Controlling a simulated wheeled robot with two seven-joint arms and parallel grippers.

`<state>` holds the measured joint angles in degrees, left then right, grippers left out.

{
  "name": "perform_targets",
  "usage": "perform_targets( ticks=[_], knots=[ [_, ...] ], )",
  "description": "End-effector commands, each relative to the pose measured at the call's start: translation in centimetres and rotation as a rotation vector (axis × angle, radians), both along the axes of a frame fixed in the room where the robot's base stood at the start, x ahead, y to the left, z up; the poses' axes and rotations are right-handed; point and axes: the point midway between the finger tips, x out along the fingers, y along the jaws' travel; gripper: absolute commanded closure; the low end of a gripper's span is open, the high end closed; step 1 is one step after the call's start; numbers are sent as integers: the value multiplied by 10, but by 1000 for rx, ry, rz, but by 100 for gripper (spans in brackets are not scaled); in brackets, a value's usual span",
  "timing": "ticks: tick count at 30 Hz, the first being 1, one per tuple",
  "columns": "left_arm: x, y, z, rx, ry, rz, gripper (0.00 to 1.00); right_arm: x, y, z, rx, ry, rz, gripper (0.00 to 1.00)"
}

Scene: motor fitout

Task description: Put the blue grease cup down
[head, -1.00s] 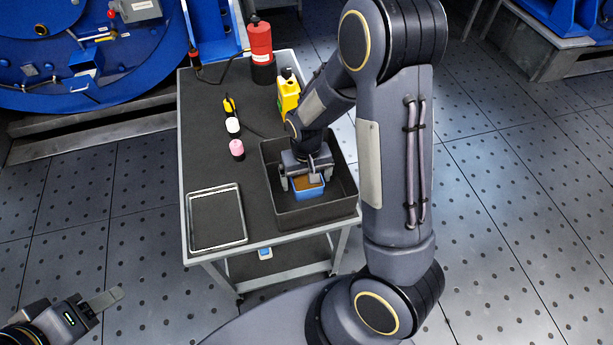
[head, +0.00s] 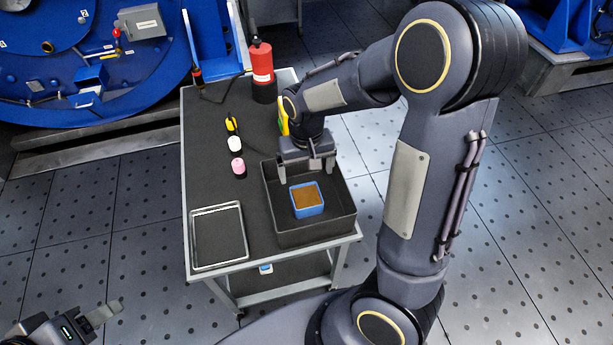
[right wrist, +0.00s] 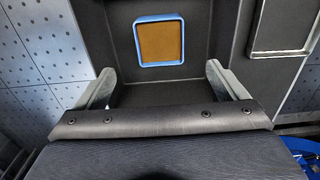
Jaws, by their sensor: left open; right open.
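The blue grease cup (head: 307,199), square with brown grease inside, stands upright in the black bin (head: 318,234) on the cart. It also shows in the right wrist view (right wrist: 160,41), below and ahead of the fingers. My right gripper (head: 307,172) is open and empty above the far part of the bin, clear of the cup. Its two spread fingers show in the right wrist view (right wrist: 161,85) with nothing between them. My left gripper (head: 112,309) is open at the lower left of the head view, over the floor and away from the cart; it is partly cut off.
A silver-rimmed tray (head: 218,237) lies left of the bin on the cart top (head: 208,128). Pink (head: 239,167) and white (head: 234,143) capped items, a yellow item (head: 231,123) and a red cylinder (head: 262,70) stand behind. A yellow bottle (head: 283,117) is partly hidden by my right arm.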

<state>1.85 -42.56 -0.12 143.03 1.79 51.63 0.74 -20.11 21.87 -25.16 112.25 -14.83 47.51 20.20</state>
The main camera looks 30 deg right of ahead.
Motion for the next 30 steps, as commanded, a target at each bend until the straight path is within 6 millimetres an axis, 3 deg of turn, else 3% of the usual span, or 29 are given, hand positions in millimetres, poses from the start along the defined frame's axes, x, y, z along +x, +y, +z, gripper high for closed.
perform_targets(
  ticks=[4,7,12,16,22,30],
  knots=[
    [0,0,1,0,0,0,47,-7,0,14,31,-16,-5,8],
    [0,0,1,0,0,0,47,-23,1,34,104,-58,-12,8],
    [0,0,1,0,0,0,47,-74,9,80,255,-196,1,8],
    [0,0,1,0,0,0,47,-115,18,105,316,-321,30,8],
    [0,0,1,0,0,0,47,-159,30,117,322,-463,70,8],
    [0,0,1,0,0,0,47,-174,36,117,309,-511,86,8]
  ],
)
